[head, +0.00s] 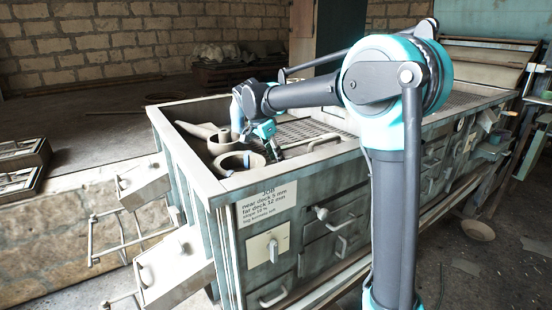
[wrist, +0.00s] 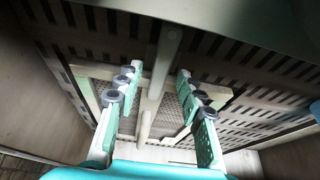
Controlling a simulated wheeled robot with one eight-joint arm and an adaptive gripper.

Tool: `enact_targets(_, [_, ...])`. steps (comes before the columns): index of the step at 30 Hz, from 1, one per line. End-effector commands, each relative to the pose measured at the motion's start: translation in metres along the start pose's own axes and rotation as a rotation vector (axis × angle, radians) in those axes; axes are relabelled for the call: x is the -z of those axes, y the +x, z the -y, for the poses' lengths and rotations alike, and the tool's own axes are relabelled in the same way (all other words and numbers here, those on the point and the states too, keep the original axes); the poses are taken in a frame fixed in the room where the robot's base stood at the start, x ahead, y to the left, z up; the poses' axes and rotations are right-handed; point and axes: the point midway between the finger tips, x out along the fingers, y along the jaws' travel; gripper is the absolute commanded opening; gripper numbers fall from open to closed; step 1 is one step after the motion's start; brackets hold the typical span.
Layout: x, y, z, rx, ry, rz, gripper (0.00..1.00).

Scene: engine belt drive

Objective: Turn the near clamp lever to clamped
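My gripper (head: 274,152) points down into the open top of the workbench, beside pale ring-shaped parts. In the wrist view my gripper (wrist: 158,108) is open, its two green fingers wide apart. A pale bar (wrist: 150,105) runs lengthwise between the fingers, apart from both; I cannot tell whether it is the near clamp lever. A panel with a small upright lever or knob (head: 273,251) is on the bench front below the JOB label; I cannot tell whether it is a clamp lever. My arm hides part of the bench top.
The bench rim (head: 203,185) stands around the recessed top. A pale ring (head: 232,170) and a cone-like part (head: 196,129) lie inside. A slotted plate (wrist: 255,65) spans the wrist view. Drawers with handles (head: 342,245) line the front; open boxes (head: 175,265) jut out left.

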Motion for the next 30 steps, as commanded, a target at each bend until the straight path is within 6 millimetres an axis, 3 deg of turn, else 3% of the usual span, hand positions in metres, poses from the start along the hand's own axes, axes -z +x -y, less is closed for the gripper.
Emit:
enact_targets(15, [0.0,-0.094,0.0,0.001,-0.002,0.0,0.38])
enact_targets(21, [0.0,-0.11,-0.001,0.0,0.0,0.0,0.38])
enact_targets(30, [0.0,-0.111,-0.001,0.0,0.0,0.0,0.38])
